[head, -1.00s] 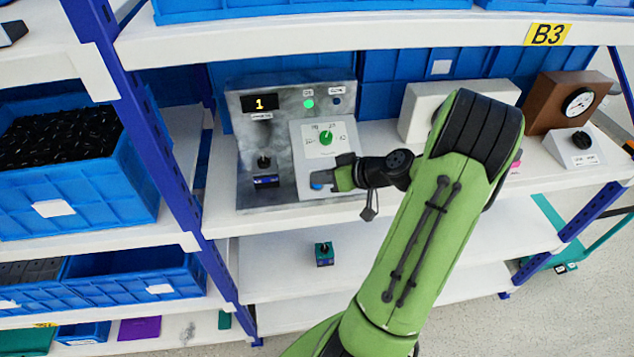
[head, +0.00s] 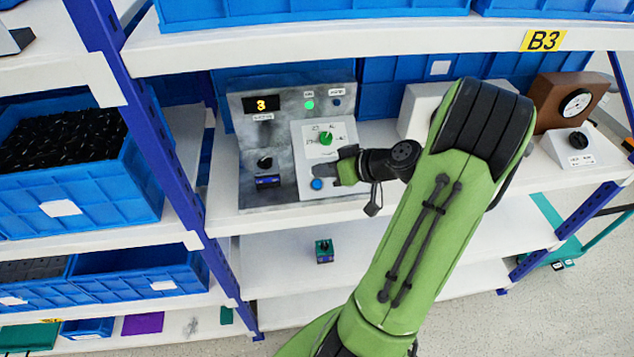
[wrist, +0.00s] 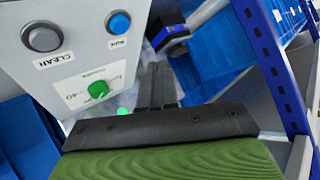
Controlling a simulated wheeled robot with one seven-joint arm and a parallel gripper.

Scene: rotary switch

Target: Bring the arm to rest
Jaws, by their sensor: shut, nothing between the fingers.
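My gripper (head: 328,171) is shut and empty, just in front of the lower part of the white switch panel (head: 311,133). In the wrist view the shut fingers (wrist: 157,85) point past the panel's edge. A green rotary knob (head: 326,139) sits on the panel; it also shows in the wrist view (wrist: 98,89). A blue button (head: 317,184) shows just below the fingers, apart from them as far as I can tell. A grey button (wrist: 43,38) labelled CLEAR shows in the wrist view. The display (head: 261,103) reads 3, and a green lamp (head: 309,105) is lit.
A white box (head: 420,108), a brown gauge box (head: 565,103) and a small white knob box (head: 570,148) stand to the right. A blue upright (head: 160,140) stands left. The lower shelf is mostly clear.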

